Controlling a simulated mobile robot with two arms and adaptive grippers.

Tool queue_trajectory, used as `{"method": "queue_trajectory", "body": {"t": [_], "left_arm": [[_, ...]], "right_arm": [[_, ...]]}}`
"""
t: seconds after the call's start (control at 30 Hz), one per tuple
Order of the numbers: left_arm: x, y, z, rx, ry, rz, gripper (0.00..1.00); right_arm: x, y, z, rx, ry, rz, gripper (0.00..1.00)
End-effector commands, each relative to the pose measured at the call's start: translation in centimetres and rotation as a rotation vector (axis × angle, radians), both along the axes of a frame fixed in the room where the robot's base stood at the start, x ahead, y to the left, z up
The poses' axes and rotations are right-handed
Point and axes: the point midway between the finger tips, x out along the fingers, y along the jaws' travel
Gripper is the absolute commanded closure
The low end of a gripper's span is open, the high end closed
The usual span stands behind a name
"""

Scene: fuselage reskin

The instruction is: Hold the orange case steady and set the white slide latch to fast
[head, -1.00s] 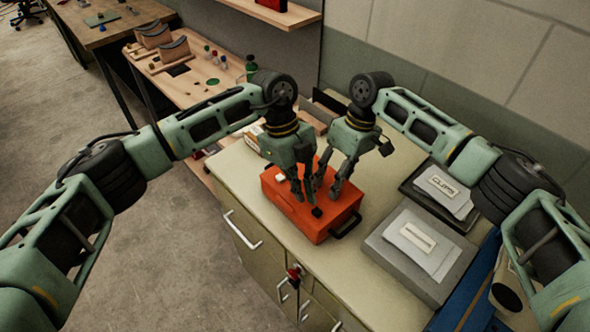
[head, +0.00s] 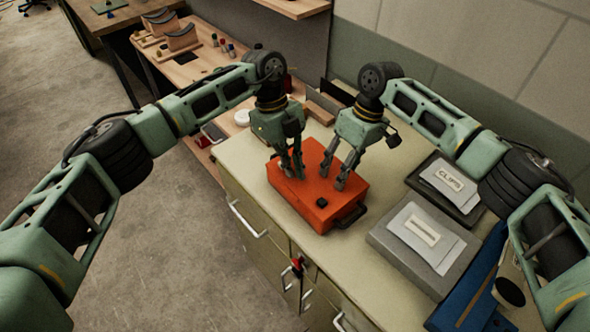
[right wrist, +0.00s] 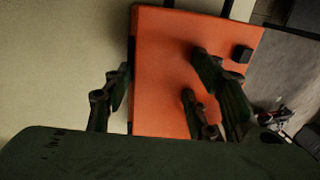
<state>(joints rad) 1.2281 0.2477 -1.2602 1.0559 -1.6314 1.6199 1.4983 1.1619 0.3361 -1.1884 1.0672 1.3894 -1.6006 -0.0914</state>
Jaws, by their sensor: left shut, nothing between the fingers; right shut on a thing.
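The orange case (head: 325,212) lies flat on the cabinet top, and its orange lid also shows in the right wrist view (right wrist: 165,65). A black knob (head: 321,202) sits on its lid, and a dark handle (head: 350,218) is on its near right side. My left gripper (head: 293,172) is shut and empty, its fingertips at the lid's left end. It hides the white slide latch, so I cannot tell the latch's setting. My right gripper (head: 334,176) is shut on the case, with one finger (right wrist: 102,100) outside its edge in the right wrist view.
A grey box (head: 395,250) with a labelled packet and a dark tray (head: 465,208) with a packet marked CLIPS stand to the right. Cabinet top in front of the case is clear. A wooden bench (head: 205,65) stands behind at left.

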Motion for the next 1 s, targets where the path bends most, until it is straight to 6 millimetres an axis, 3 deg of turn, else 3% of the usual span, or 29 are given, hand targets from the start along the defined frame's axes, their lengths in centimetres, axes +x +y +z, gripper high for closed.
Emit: {"method": "queue_trajectory", "body": {"t": [0.03, 0.4, 0.67, 1.0], "left_arm": [[0.3, 0.2, -0.1, 0.001, -0.003, 0.003, 1.00], [0.0, 0.0, -0.1, 0.001, -0.004, 0.001, 1.00], [-3.1, -2.6, 0.0, 0.000, -0.004, -0.006, 1.00], [-1.2, -1.0, 7.2, 0.000, -0.007, 0.001, 1.00]], "right_arm": [[-0.5, -0.1, -1.0, -0.010, 0.012, 0.007, 0.90], [-0.6, -0.1, -1.0, -0.011, 0.013, 0.008, 0.90], [-0.5, -0.1, -1.0, -0.011, 0.013, 0.008, 0.90], [-0.5, -0.1, -1.0, -0.011, 0.013, 0.008, 0.90]]}}
